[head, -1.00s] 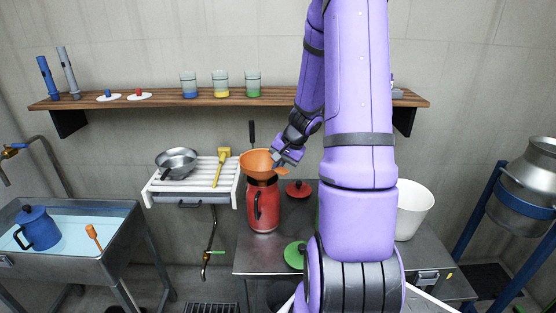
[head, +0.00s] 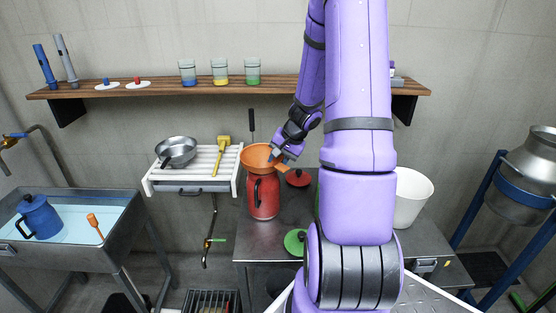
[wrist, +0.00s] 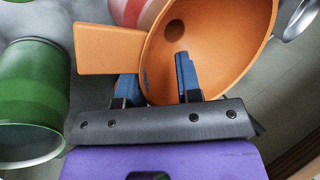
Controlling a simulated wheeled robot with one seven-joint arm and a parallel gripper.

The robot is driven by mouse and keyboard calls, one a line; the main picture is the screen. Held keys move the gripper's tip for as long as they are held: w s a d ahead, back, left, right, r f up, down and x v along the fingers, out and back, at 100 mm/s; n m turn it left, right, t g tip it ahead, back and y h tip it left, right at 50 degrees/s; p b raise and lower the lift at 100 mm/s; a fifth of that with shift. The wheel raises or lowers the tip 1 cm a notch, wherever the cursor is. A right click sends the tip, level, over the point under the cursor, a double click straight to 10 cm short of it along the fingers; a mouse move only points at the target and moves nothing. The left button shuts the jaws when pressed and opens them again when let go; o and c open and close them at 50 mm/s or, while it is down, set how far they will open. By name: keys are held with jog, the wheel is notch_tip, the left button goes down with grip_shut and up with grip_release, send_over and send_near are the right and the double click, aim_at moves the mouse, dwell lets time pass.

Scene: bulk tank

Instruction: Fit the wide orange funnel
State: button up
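The wide orange funnel (head: 255,155) sits at the mouth of the red can (head: 264,198), bowl upward, roughly upright. Its flat tab (wrist: 105,50) points to the right in the head view. My gripper (head: 279,158) is at the tab side of the funnel rim. In the wrist view, my fingers (wrist: 158,85) stand apart. One finger is over the inside of the bowl, the other beside the wall under the tab; its tip is hidden. A wide gap shows between them. The funnel's spout is hidden in the can.
A red lid (head: 298,178) and a green lid (head: 295,242) lie on the metal table (head: 265,243). A green can (wrist: 32,95) is close beside my gripper. A white bucket (head: 411,198) stands at the right. A slatted rack (head: 195,180) with a pan is at the left.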

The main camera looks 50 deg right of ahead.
jog(key=v, duration=1)
jog(key=shift+s+r, duration=0.15)
jog(key=shift+r, duration=0.2)
jog(key=shift+d, duration=0.1)
dwell(0.3)
